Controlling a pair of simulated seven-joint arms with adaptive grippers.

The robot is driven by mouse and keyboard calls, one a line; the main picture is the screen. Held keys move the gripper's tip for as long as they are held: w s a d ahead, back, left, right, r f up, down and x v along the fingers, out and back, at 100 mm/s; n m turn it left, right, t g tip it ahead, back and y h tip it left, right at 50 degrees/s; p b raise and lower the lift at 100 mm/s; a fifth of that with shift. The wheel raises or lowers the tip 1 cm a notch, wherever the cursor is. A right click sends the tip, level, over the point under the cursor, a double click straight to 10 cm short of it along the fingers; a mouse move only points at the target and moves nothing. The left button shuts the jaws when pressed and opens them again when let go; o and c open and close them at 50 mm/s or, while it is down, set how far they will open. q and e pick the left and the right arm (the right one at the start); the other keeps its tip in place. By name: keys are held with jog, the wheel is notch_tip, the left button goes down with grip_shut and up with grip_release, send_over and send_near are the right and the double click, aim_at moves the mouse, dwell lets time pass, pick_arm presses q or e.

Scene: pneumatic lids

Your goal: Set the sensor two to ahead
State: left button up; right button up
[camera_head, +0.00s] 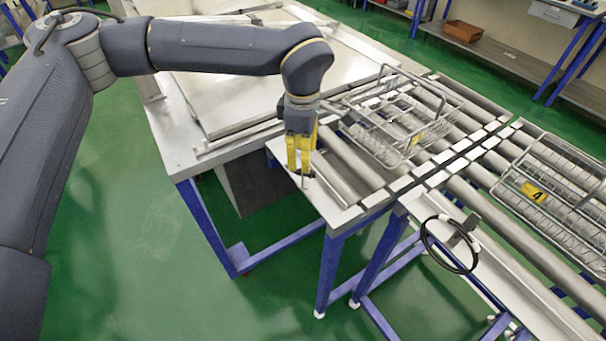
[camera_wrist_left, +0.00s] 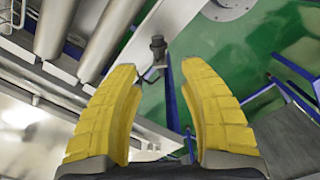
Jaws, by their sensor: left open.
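My left gripper (camera_head: 301,160) hangs fingers-down over the front metal edge of the first roller conveyor. In the left wrist view its two yellow fingers (camera_wrist_left: 163,85) are apart with nothing gripped. Between and beyond the fingertips, a small dark sensor-like piece (camera_wrist_left: 158,46) stands at the metal edge, with a thin dark cable near it. In the head view the fingers largely hide that spot. Another dark sensor-like piece (camera_head: 463,228) with a looped black cable (camera_head: 428,240) sits on the second conveyor's edge. No number on either is readable. My right gripper does not show.
A wire basket (camera_head: 362,137) with a yellow tag rests on the first conveyor's rollers. A second basket (camera_head: 514,200) with a tag marked 4 rests on the right conveyor. A metal table (camera_head: 180,125) stands left of the rollers. The green floor in front is open.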

aim_at(303, 175)
pick_arm(q)
notch_tip(303, 175, down, 8)
jog(key=shift+r, duration=0.25)
jog(key=shift+o, duration=0.2)
grip_shut()
dwell(0.4)
